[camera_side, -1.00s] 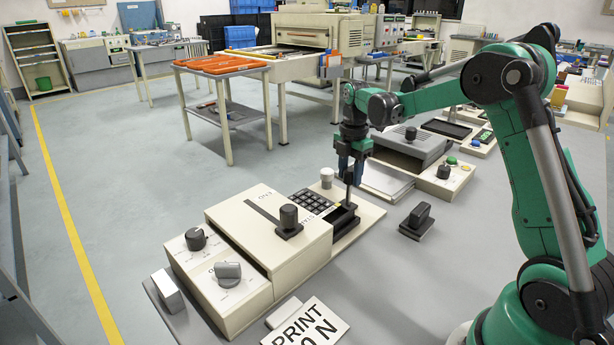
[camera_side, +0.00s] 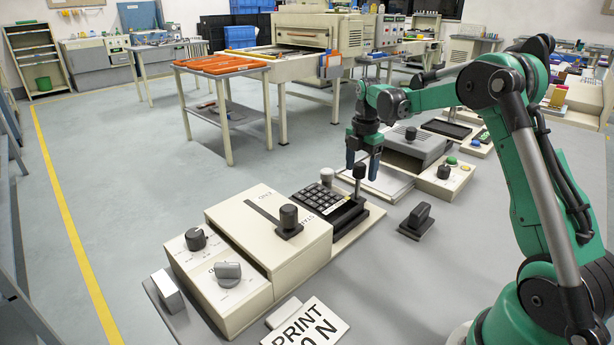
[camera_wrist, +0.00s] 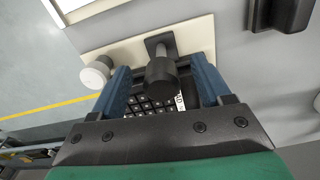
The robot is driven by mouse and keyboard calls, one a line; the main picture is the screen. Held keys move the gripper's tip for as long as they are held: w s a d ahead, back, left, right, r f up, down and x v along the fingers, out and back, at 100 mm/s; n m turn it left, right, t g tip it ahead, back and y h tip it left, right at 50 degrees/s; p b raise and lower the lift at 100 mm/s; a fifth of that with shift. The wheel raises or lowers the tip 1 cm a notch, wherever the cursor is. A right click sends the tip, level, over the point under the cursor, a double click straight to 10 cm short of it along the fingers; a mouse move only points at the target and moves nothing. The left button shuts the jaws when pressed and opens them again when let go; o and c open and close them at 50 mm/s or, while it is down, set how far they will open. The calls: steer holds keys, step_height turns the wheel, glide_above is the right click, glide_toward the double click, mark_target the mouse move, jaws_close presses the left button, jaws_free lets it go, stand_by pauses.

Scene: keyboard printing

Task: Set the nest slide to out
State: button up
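The nest slide (camera_side: 372,213) is a dark plate carrying a keypad (camera_side: 318,204) with black keys, at the right end of the beige printing machine (camera_side: 262,225). A dark upright knob (camera_side: 359,171) on a thin stem stands at the slide's outer end. Part of the keypad is hidden behind the gripper in the wrist view.
A white round button (camera_side: 327,175) stands beside the keypad. A black handled block (camera_side: 416,218) lies on the table to the right. A grey-lidded machine (camera_side: 412,147) stands behind. The machine's own dark knob (camera_side: 289,217) sits on its top slot.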

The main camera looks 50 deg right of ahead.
steer(key=shift+r, duration=2.85)
steer(key=shift+a, duration=0.15)
steer(key=s+a+r+m+t, duration=0.1)
steer(key=s+a+r+m, duration=0.15)
steer(key=a, duration=0.25)
steer(key=s+a+r+m+t, duration=0.1)
steer(key=a+m+t, duration=0.1)
steer(key=a+m, duration=0.25)
steer(key=s+a+f+m+t, duration=0.3)
steer(key=s+a+m+t, duration=0.1)
steer(key=s+a+m, duration=0.3)
steer(key=a+m, duration=0.2)
steer(key=a, duration=0.1)
steer(key=shift+s+a+f+m, duration=0.15)
steer(key=shift+s+a+m, duration=0.25)
